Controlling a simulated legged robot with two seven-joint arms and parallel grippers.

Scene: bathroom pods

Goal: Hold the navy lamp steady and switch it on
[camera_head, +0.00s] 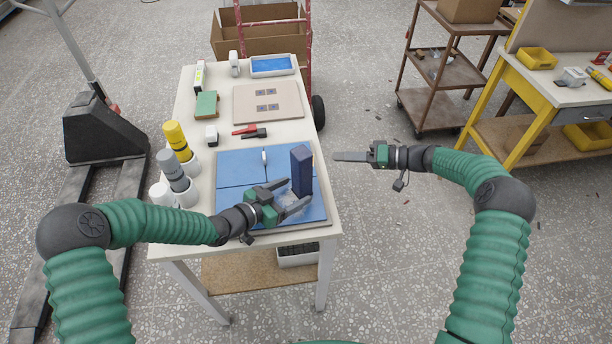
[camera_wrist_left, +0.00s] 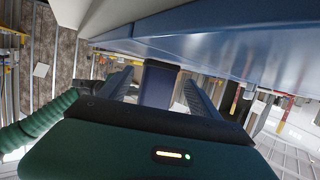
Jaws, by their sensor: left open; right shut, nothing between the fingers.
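The navy lamp (camera_head: 301,168) is an upright dark-blue block at the right side of the blue mat (camera_head: 235,168) on the table. My left gripper (camera_head: 296,192) is open at the lamp's lower part, fingers pointing toward it. In the left wrist view, the lamp (camera_wrist_left: 158,82) shows between the two spread fingers of my left gripper (camera_wrist_left: 158,92), with gaps visible on both sides. My right gripper (camera_head: 338,157) is shut and empty, off the table's right edge, pointing left toward the lamp and apart from it. I cannot make out a switch.
Yellow (camera_head: 176,138), grey (camera_head: 172,168) and white (camera_head: 162,194) cylinders stand at the table's left. A small white item (camera_head: 264,156) lies on the mat. Red and black clamps (camera_head: 250,131) and a beige board (camera_head: 268,103) are behind. Open floor lies right of the table.

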